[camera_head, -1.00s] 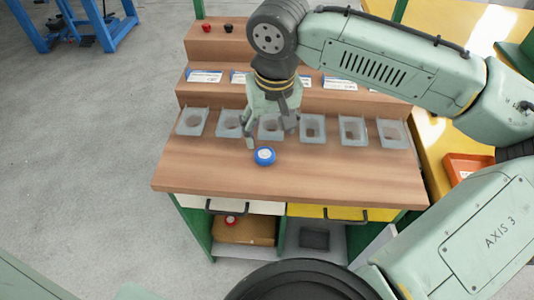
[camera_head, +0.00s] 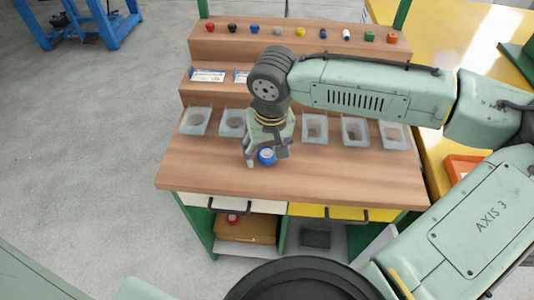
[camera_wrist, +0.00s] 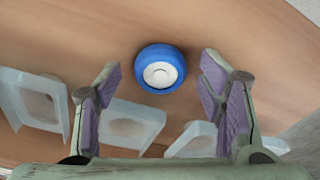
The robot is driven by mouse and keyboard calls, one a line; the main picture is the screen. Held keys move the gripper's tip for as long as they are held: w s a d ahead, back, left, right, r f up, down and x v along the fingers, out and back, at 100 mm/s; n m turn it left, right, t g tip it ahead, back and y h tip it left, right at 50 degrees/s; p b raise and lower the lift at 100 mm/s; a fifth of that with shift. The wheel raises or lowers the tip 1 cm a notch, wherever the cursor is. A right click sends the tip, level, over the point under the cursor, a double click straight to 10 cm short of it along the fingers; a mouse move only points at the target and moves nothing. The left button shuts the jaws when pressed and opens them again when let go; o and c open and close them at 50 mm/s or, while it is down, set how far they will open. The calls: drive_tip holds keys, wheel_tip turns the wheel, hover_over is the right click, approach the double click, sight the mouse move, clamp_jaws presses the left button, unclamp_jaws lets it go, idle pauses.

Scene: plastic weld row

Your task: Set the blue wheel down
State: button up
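The blue wheel (camera_head: 267,156), with a white hub, lies on the wooden worktop (camera_head: 220,175) in front of the row of translucent bins. My gripper (camera_head: 267,161) is above it with the fingers spread to either side. In the wrist view the blue wheel (camera_wrist: 160,68) shows between and slightly beyond the open fingers of my gripper (camera_wrist: 160,62), with clear gaps on both sides. Nothing is held. My gripper partly covers the wheel in the head view.
Several translucent bins (camera_head: 195,120) stand behind the wheel; my arm hides part of the row. Small coloured parts (camera_head: 253,29) line the top shelf. A label card (camera_head: 207,75) is on the middle step. The worktop's front strip is clear. An orange tray (camera_head: 462,167) lies right.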

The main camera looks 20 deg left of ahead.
sight(266, 152)
drive_tip(key=c, duration=1.2)
drive_tip(key=shift+r, duration=0.1)
drive_tip(key=shift+r, duration=0.55)
wheel_tip(266, 152, up, 2)
drive_tip(key=shift+s+a+r+b, duration=0.1)
drive_tip(key=shift+r+b, duration=0.05)
drive_tip(key=shift+b, duration=0.2)
drive_tip(key=s+a+r+b, duration=0.1)
drive_tip(key=s+a, duration=0.3)
drive_tip(key=s, duration=1.1)
drive_tip(key=shift+r+b, duration=0.2)
drive_tip(key=shift+b, duration=0.55)
